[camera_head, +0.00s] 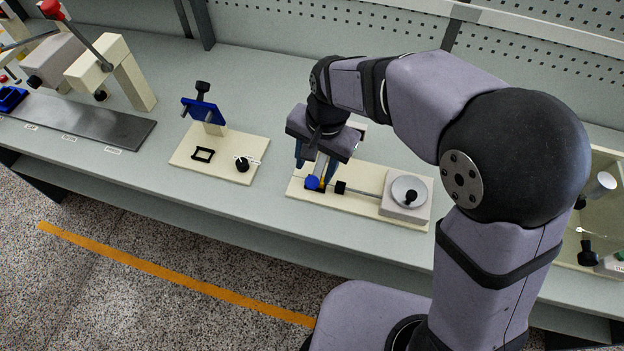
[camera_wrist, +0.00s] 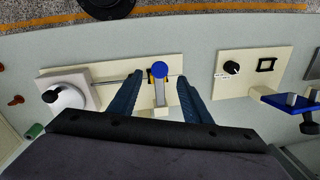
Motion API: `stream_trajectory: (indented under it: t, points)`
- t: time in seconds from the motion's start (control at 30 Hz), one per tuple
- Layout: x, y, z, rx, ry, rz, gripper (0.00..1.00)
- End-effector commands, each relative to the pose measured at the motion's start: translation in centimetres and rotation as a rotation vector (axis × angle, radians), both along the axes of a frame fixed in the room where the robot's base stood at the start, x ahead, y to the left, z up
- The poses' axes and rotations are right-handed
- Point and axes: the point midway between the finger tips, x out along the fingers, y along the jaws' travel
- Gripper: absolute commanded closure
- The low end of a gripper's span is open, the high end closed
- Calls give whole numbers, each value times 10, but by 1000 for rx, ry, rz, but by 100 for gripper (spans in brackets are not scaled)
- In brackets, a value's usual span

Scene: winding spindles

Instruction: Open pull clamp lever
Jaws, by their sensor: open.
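The pull clamp lever is a pale metal bar ending in a round blue knob (camera_head: 312,183). It stands on a cream base plate (camera_head: 350,203), near a thin rod that runs to a grey block with a round dial (camera_head: 408,190). In the wrist view the blue knob (camera_wrist: 159,69) lies between my two fingertips, with the lever bar (camera_wrist: 159,95) running back toward my palm. My gripper (camera_head: 316,172) is over the left part of the plate, pointing down. Its blue fingers are apart on either side of the lever, with gaps visible. The clamp's lower part is partly hidden.
A second cream plate (camera_head: 190,160) with a blue angled panel and a black knob stands to the left. Further left are lever presses on a dark metal strip (camera_head: 110,133). A box with small items (camera_head: 600,210) is at the right. Bare bench lies between the plates.

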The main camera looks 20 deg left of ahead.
Motion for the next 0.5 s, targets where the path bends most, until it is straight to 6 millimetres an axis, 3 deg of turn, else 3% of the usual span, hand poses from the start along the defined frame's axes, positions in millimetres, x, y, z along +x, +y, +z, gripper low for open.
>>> stream_trajectory:
  t: [0.27,0.5]
  points:
    - [0,0,-4,-1,5,-22,56]
    - [0,2,-29,-3,6,-20,56]
